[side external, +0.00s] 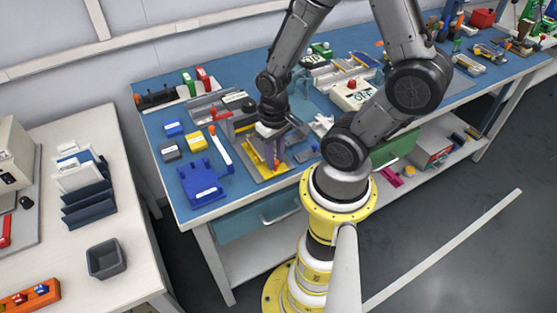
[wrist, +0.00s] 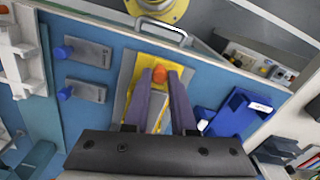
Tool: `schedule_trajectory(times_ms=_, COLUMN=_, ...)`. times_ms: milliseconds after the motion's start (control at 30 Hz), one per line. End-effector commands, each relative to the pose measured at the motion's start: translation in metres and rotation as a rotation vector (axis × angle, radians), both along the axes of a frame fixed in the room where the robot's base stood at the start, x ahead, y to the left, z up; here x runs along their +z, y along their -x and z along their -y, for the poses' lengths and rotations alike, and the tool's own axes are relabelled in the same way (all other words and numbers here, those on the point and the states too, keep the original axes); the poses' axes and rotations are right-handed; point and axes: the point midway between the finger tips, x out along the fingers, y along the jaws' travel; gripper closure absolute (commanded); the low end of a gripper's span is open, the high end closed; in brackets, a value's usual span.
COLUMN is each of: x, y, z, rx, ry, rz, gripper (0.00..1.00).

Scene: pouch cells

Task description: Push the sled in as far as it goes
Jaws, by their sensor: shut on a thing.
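My gripper (wrist: 160,76) points down at the bench, its two long fingers closed in around an orange knob (wrist: 160,72) in the wrist view. The knob stands over a yellow piece (wrist: 127,68) set on a grey plate, which I take to be the sled. In the side view my gripper (side external: 275,164) is over the yellow-edged plate (side external: 266,178) near the bench's front edge. The fingers and palm hide much of the sled and its far end, so I cannot tell how far in it sits.
A blue tray (side external: 203,183) stands left of the work in the side view. A white bar with an orange end (side external: 220,150) lies between them. Grey plates with blue knobs (wrist: 88,53) lie at the other side. A drawer handle (wrist: 160,31) juts out below the front edge.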

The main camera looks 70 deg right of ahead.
Motion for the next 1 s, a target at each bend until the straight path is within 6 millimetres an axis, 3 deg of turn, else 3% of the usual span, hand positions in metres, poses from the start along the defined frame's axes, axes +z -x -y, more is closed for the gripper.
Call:
schedule_trajectory(times_ms=200, x=0.001, y=-0.020, z=0.020, rx=-0.003, ry=0.004, rz=0.010, gripper=1.00)
schedule_trajectory(times_ms=500, x=0.001, y=-0.022, z=0.021, rx=0.000, ry=0.005, rz=0.012, gripper=1.00)
schedule_trajectory(times_ms=533, x=0.001, y=-0.022, z=0.021, rx=0.000, ry=0.005, rz=0.012, gripper=0.72)
schedule_trajectory(times_ms=667, x=0.001, y=-0.021, z=0.020, rx=0.000, ry=0.004, rz=0.010, gripper=0.49)
schedule_trajectory(times_ms=1000, x=0.002, y=-0.020, z=0.020, rx=0.000, ry=0.003, rz=0.008, gripper=0.46)
